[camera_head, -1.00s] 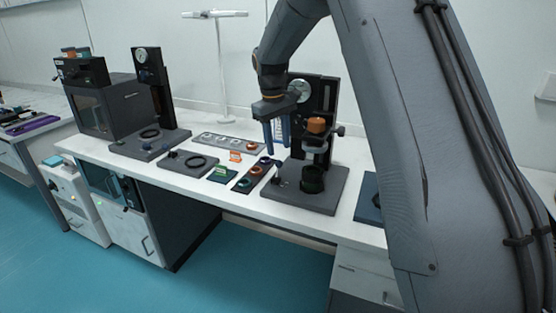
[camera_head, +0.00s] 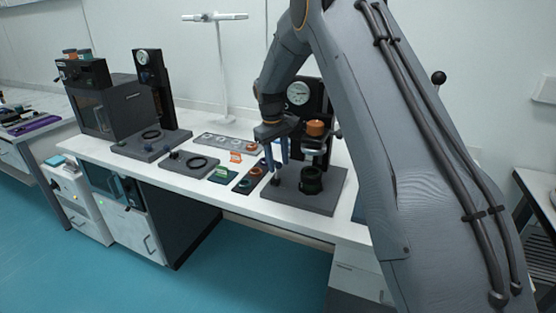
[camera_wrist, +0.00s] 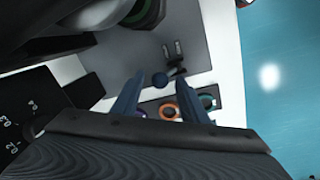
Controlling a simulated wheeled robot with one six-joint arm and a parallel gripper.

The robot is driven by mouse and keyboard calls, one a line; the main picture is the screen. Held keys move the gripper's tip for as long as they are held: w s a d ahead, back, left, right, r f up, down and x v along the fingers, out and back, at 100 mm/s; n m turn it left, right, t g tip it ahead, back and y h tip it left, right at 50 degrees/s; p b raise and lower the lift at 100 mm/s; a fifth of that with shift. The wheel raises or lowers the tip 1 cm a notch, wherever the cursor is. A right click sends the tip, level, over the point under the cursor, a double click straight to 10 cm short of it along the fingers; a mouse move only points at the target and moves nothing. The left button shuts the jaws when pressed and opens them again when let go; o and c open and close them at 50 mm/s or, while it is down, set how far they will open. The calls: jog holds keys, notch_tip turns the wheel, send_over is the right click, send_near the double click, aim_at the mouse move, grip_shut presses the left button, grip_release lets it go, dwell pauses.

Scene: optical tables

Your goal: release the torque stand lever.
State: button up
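The torque stand (camera_head: 308,100) has a round dial on a black column and a dark base plate (camera_head: 315,205). An orange-topped part sits on its column above a dark cup on the plate. A small dark lever (camera_head: 275,180) with a knob stands at the base's left edge. My gripper (camera_head: 277,160) is just above that edge, fingers pointing down, apart and empty. In the wrist view the open fingers (camera_wrist: 161,84) straddle a small dark knob (camera_wrist: 160,80); contact cannot be told. How these knobs join the lever is unclear.
A dark tray (camera_head: 247,182) with coloured rings lies just left of the stand. A second gauge stand (camera_head: 150,85) is farther left. A black ball knob (camera_head: 438,78) shows beyond my arm. The white table's front edge (camera_head: 225,208) is clear.

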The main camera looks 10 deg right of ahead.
grip_shut()
